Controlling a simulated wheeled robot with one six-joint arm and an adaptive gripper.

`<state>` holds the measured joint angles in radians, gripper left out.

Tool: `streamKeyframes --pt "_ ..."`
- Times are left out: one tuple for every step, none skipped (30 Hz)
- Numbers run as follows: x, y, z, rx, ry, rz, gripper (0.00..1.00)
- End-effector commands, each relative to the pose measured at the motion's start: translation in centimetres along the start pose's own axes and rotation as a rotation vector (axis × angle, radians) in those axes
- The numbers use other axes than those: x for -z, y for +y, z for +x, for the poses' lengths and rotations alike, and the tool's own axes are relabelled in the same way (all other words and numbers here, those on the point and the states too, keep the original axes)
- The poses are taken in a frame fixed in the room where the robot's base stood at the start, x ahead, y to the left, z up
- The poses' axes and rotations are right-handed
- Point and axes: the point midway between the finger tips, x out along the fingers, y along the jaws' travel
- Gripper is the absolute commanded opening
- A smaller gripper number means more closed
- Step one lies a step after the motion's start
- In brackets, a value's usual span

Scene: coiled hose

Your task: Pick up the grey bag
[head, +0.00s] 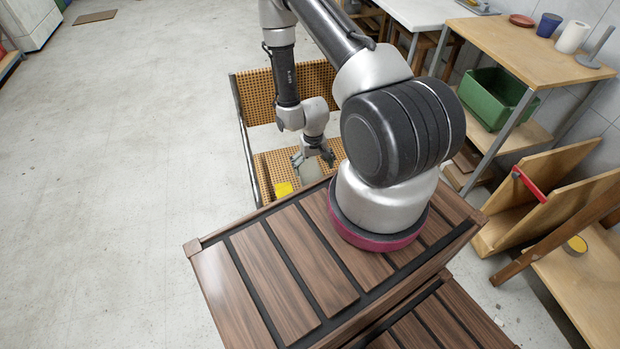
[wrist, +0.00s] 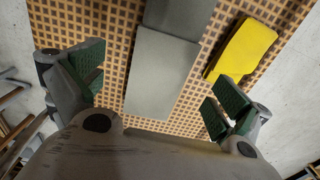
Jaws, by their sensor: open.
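A grey, flat-sided thing, which looks like the grey bag (wrist: 160,75), lies on a chair's woven seat in the wrist view. A darker grey part (wrist: 178,18) adjoins its top edge; I cannot tell if it belongs to the same bag. In the head view the bag (head: 311,172) shows just below my gripper (head: 314,157), partly hidden by the fingers and arm. In the wrist view my gripper (wrist: 157,86) is open, its green-padded fingers apart on either side of the bag. Nothing is held between them.
A yellow thing (wrist: 241,50) lies right of the bag, close to the right finger; it also shows in the head view (head: 283,188). The woven seat (head: 262,172) has a metal frame and backrest. A shelf with a green bin (head: 494,97) stands right. Open floor lies left.

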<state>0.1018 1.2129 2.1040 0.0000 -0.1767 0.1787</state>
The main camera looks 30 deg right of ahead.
Motion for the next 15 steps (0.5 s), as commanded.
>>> streamKeyframes --pt "-0.1 -0.1 0.8 0.0 -0.003 -0.001 1.0" --pt "-0.1 -0.2 1.2 0.0 -0.003 -0.001 1.0" --pt "-0.1 -0.3 1.9 0.0 -0.002 -0.001 1.0" --pt "-0.1 -0.4 2.4 0.0 -0.002 -0.001 1.0" --pt "-0.1 -0.5 2.9 0.0 -0.002 -0.001 1.0" --pt "-0.1 -0.5 3.5 0.0 -0.002 0.0 1.0" --pt "-0.1 -0.5 3.9 -0.001 -0.002 0.0 1.0" --pt "-0.1 -0.5 4.2 -0.001 -0.002 0.0 1.0" --pt "-0.1 -0.5 4.5 -0.001 -0.002 0.0 1.0" --pt "-0.1 -0.5 4.7 -0.001 -0.002 0.0 1.0" --pt "-0.1 -0.5 4.8 -0.001 -0.001 0.0 1.0" --pt "0.0 -0.5 4.9 -0.001 -0.001 0.0 1.0" --pt "0.0 -0.5 4.9 -0.001 -0.001 0.0 1.0" --pt "0.0 -0.5 4.9 -0.001 -0.001 0.0 1.0" --pt "0.0 -0.5 4.9 -0.001 -0.001 0.0 1.0"
